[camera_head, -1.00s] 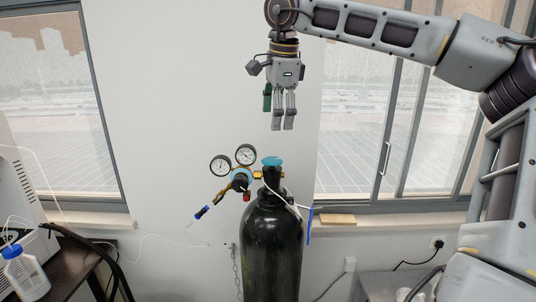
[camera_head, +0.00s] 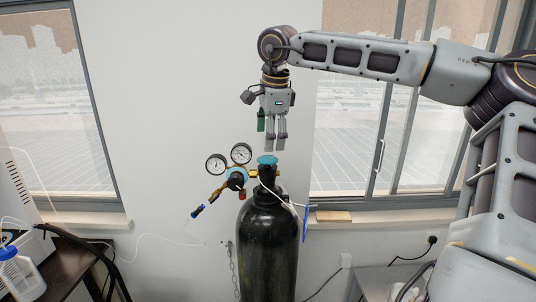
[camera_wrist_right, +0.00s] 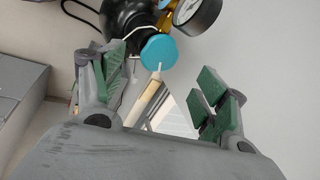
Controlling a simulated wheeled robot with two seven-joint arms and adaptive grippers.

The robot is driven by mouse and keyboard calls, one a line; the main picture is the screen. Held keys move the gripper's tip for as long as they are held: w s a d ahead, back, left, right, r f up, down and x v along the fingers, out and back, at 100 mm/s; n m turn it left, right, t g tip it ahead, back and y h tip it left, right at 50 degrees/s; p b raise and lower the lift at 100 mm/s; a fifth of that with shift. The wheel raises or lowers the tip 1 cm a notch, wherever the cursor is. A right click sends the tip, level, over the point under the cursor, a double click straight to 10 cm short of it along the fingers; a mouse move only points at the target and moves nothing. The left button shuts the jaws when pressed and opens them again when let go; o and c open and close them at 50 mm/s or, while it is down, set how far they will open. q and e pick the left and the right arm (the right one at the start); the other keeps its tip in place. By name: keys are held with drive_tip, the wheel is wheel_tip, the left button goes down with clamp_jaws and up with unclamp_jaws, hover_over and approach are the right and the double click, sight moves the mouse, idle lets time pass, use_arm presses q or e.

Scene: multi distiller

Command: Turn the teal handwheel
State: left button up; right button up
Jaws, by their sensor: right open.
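The teal handwheel (camera_head: 267,160) is a small round knob on top of a black gas cylinder (camera_head: 268,245). My right gripper (camera_head: 275,148) points down just above the handwheel, with a small gap or none that I can make out in the head view. In the right wrist view the handwheel (camera_wrist_right: 159,52) shows as a teal disc beyond the green-padded fingers, and the open gripper (camera_wrist_right: 160,85) has its fingers spread with nothing between their pads. My left gripper is not in view.
Two pressure gauges (camera_head: 228,158) and a regulator (camera_head: 236,178) stick out left of the valve. A blue tag (camera_head: 306,222) hangs at the right. A wall and windows stand behind. A white bottle (camera_head: 18,272) stands on a dark table at the left.

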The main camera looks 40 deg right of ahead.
sight(268, 158)
drive_tip(key=shift+p+x, duration=0.45)
drive_tip(key=shift+x, duration=3.05)
drive_tip(key=c, duration=0.7)
drive_tip(key=shift+s+r, duration=0.1)
drive_tip(key=shift+s, duration=0.05)
drive_tip(key=c, duration=0.4)
drive_tip(key=shift+c, duration=0.3)
